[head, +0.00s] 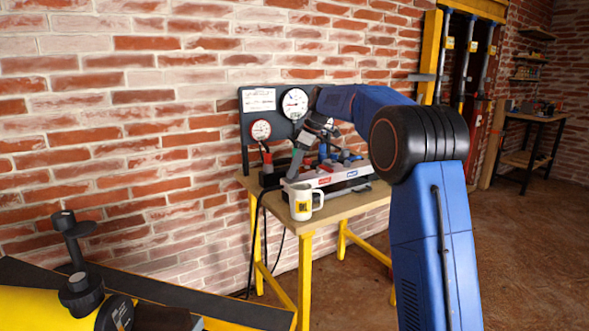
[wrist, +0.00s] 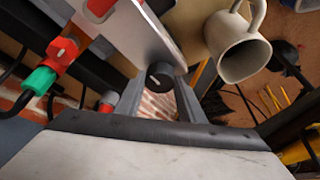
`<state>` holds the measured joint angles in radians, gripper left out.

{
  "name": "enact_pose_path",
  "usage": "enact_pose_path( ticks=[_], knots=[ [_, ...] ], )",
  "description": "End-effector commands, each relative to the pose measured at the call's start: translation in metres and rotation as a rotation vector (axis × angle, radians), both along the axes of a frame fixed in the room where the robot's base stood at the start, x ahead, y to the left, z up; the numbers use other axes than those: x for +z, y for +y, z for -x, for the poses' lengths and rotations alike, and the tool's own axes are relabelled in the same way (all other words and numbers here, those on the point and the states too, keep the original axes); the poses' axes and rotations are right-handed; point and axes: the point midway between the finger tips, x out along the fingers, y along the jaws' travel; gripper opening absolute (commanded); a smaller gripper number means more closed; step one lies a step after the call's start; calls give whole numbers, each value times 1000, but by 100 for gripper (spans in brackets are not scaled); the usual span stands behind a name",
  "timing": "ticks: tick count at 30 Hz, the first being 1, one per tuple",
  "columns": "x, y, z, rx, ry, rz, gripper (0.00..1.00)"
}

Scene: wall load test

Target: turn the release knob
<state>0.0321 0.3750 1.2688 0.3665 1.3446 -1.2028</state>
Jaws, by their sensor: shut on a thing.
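The release knob (wrist: 159,75) is a small black round knob with a pale mark on its face. It sits at the edge of a silver panel (wrist: 150,30) in the wrist view. My gripper (wrist: 160,90) has its two grey fingers on either side of the knob, shut on it. In the head view my gripper (head: 294,168) reaches down over the hydraulic unit (head: 330,180) on the bench, and the knob cannot be made out there.
A cream mug (head: 302,203) stands at the bench's front edge; it also shows close by in the wrist view (wrist: 238,48). A dark gauge board (head: 250,130) with two dials stands behind. Red and green hose couplings (wrist: 45,75) lie left in the wrist view. The wooden bench (head: 330,215) has yellow legs.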

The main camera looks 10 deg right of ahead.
Motion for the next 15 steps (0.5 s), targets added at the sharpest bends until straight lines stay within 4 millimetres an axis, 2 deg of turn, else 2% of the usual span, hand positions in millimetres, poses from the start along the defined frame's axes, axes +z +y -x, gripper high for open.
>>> enact_pose_path(
  ticks=[1,2,4,15],
  knots=[
    [0,-1,0,0,0,1,13],
    [0,-1,0,0,0,1,38],
    [0,-1,0,0,0,1,54],
    [3,-1,0,0,-1,0,54]
  ],
)
